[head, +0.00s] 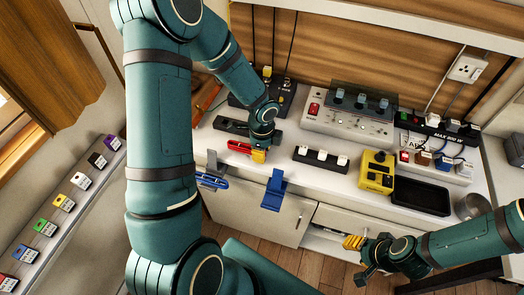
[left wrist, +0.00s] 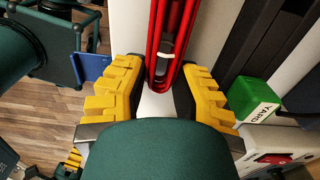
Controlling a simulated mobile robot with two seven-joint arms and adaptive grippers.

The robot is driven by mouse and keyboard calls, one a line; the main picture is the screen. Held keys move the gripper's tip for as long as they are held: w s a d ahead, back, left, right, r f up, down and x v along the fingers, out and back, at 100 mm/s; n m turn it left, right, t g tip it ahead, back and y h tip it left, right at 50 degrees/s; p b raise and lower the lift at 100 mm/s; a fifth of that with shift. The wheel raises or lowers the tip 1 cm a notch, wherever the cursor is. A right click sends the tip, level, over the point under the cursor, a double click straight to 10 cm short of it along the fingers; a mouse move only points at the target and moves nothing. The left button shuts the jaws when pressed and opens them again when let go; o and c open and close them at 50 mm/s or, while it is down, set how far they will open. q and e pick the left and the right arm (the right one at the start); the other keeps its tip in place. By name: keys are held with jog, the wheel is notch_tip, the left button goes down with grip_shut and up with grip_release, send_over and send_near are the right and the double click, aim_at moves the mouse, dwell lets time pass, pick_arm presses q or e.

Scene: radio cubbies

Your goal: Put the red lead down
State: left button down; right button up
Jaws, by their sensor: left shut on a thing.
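The red lead (head: 239,147) is a folded bundle at the front left of the white counter. In the left wrist view the red lead (left wrist: 163,75) runs lengthwise between the yellow fingers, with a pale band around it. My left gripper (head: 259,154) is shut on it, low by the counter's front edge. The fingers also show in the left wrist view (left wrist: 158,88). Whether the lead touches the counter cannot be told. My right gripper (head: 357,254) is in front of the counter, away from the lead; its opening is unclear.
A blue bracket (head: 273,190) and a grey holder with a blue lead (head: 212,181) hang on the front edge. A green block labelled YARD (left wrist: 255,97) stands close to the left fingers. A yellow device (head: 377,172) and black tray (head: 421,196) stand to the right.

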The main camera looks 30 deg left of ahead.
pick_arm(q)
jog(key=shift+f, duration=0.15)
jog(key=c, duration=0.8)
grip_release()
jog(key=shift+c, duration=0.2)
jog(key=shift+r, duration=0.3)
notch_tip(320, 180, up, 12)
jog(key=p, duration=0.3)
jog(key=shift+p, duration=0.3)
jog(key=shift+f, duration=0.15)
